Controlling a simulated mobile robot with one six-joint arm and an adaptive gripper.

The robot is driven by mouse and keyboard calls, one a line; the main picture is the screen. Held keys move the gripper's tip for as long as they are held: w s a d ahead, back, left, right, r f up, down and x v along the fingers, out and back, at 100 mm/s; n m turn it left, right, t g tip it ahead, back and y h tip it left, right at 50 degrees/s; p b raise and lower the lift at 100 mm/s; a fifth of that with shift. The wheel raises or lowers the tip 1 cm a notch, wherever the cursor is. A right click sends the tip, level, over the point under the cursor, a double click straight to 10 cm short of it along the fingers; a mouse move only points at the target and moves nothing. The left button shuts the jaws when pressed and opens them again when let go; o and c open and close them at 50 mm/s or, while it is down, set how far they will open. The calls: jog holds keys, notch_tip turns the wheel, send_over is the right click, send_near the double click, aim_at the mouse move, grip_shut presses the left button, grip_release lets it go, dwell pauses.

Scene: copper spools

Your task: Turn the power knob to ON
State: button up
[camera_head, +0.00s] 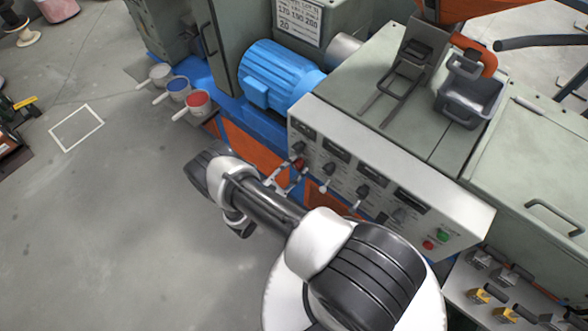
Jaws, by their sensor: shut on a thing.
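A light control panel (455,213) on the front of the grey-green machine carries a row of dark knobs. The leftmost knob, at the panel's left end, I take as the power knob (298,149); its label is too small to read. My gripper (293,171) reaches this end of the panel from below and left, its fingers partly hidden behind my arm. It is shut on the power knob, as far as the small view shows. The knob's exact angle and its ON mark cannot be made out.
More knobs (362,191) with pale-tipped levers run along the panel to the right. A green button (443,236) and a red button (428,245) sit at its right end. A blue motor (275,72) stands behind.

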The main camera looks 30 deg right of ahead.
jog(key=m, duration=0.6)
jog(key=shift+m+b, duration=0.3)
jog(key=shift+b, duration=0.05)
jog(key=m, duration=0.5)
jog(key=shift+r, duration=0.1)
jog(key=shift+m, duration=0.4)
jog(key=o, duration=1.1)
jog(key=shift+c, duration=0.2)
jog(key=v, duration=1.2)
